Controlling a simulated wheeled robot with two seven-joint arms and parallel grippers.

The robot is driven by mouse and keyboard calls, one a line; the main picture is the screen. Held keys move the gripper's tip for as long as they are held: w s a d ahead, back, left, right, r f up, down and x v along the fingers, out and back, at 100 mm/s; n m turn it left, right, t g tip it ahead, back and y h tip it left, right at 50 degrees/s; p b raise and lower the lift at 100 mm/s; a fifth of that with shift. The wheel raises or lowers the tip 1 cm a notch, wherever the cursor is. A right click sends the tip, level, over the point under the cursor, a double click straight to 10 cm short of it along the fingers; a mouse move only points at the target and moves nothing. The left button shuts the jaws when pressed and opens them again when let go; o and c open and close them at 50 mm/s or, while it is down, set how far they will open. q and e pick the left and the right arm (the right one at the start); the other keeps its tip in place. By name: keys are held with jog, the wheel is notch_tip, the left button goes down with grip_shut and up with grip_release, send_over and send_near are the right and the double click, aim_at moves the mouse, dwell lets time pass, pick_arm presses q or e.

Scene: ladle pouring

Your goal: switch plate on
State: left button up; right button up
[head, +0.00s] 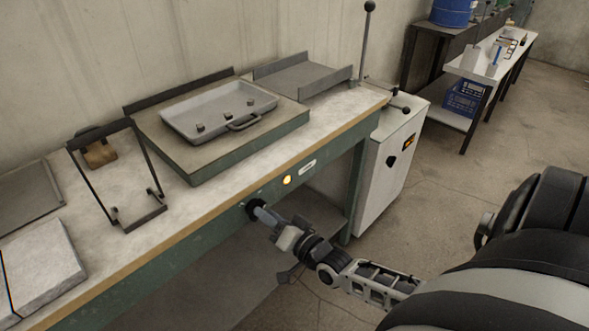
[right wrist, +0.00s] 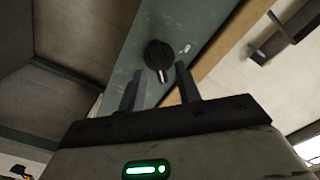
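A round black knob (head: 251,209) sits on the green front rail of the bench. It also shows in the right wrist view (right wrist: 158,54), with a pale pointer mark at its lower edge. My right gripper (head: 261,213) is at the knob. In the right wrist view its two fingers (right wrist: 161,75) are apart, with the knob's lower edge between or just beyond the tips; I cannot tell whether they touch it. A bright yellow round lamp (head: 287,180) is right of the knob. The thick square plate (head: 180,153) lies on the bench top. My left gripper is not in view.
A grey metal tray (head: 220,108) with small dark pieces rests on the plate. A black wire frame (head: 135,172) stands left of it, and a pale slab (head: 40,265) lies at the near left. A white cabinet (head: 390,160) stands right of the bench.

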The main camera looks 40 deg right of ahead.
jog(key=s+d, duration=0.1)
jog(key=s, duration=1.4)
jog(key=shift+w, duration=0.1)
jog(key=a+f+n+g+y, duration=0.2)
jog(key=a+n+g, duration=0.45)
jog(key=a, duration=0.45)
jog(key=s+r+n+g+h, duration=0.3)
jog(key=s+r+n+g, duration=0.1)
jog(key=s+g, duration=0.4)
jog(key=w+a+f+t+y, duration=0.3)
jog(key=w+a+f+t, duration=0.2)
jog(key=w+f+t, duration=0.1)
jog(key=shift+a+f+t, duration=0.15)
jog(key=shift+a+t, duration=0.25)
jog(key=shift+t, duration=0.05)
